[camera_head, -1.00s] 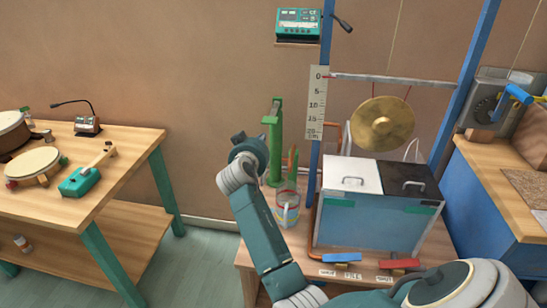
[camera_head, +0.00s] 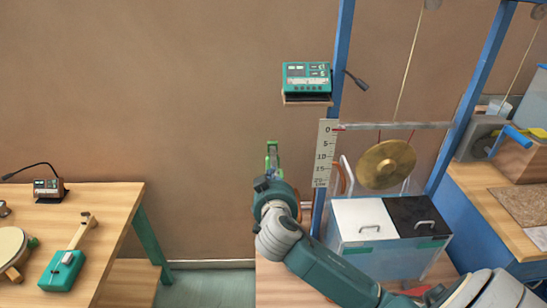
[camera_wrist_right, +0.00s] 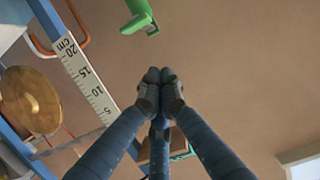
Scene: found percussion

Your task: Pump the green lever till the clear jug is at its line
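The green pump (camera_head: 272,150) shows its upper part above my right wrist in the head view; its lower part is hidden behind my arm. A green piece of it (camera_wrist_right: 140,18) also shows at the top of the right wrist view, apart from my fingers. I cannot tell whether this piece is the lever or the spout. My right gripper (camera_wrist_right: 161,80) has its fingertips together with nothing seen between them. The clear jug is not visible now. My left gripper is not in view.
A white ruler (camera_head: 323,155) hangs on a blue post beside the pump, near a brass gong (camera_head: 386,164). A tank with white and black lids (camera_head: 362,218) stands to the right. A teal device (camera_head: 307,78) sits on a shelf above. A wooden table (camera_head: 117,207) stands left.

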